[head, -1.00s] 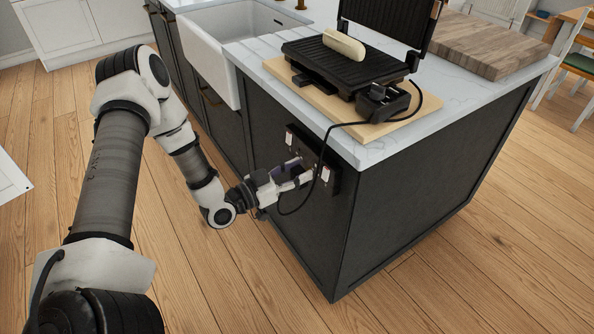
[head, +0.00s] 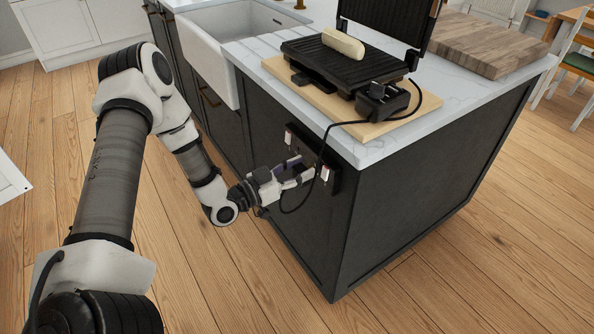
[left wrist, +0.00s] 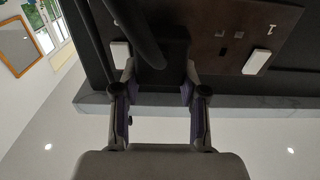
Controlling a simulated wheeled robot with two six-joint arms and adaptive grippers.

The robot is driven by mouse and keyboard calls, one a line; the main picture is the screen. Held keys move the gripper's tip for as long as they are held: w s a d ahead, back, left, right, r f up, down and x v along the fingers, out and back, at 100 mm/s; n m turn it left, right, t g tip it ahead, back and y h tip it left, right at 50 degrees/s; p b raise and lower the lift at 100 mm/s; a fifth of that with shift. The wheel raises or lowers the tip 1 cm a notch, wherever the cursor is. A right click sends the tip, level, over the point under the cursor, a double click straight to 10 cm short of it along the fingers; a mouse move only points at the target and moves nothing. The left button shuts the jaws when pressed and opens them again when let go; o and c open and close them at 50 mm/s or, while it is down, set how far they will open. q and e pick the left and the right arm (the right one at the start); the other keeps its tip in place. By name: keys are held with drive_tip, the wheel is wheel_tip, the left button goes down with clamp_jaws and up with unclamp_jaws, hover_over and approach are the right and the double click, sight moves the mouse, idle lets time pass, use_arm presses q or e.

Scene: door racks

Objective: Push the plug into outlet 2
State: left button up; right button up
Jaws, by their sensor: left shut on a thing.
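My left gripper (head: 300,172) is at the dark outlet panel (head: 333,180) on the side of the kitchen island. It is shut on the black plug (left wrist: 165,60), which sits between the fingers in the left wrist view. The fingers hide the plug in the head view. The outlet panel also shows in the left wrist view (left wrist: 222,52), with one socket's open holes and white switches; the plug covers the panel beside them. My right gripper is not in view.
The plug's black cable (head: 319,152) loops from the contact grill (head: 345,62) over the counter edge. The grill stands open on a wooden board (head: 380,130) with a pale food piece on it. A white sink (head: 205,60) is left of it.

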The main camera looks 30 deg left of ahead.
use_arm(q)
drive_tip(key=shift+b+x, duration=0.7)
drive_tip(key=shift+x, duration=0.45)
drive_tip(key=o, duration=1.4)
drive_tip(key=shift+f, duration=0.1)
drive_tip(key=shift+c, duration=0.2)
drive_tip(key=v, duration=0.7)
drive_tip(key=shift+s, duration=0.3)
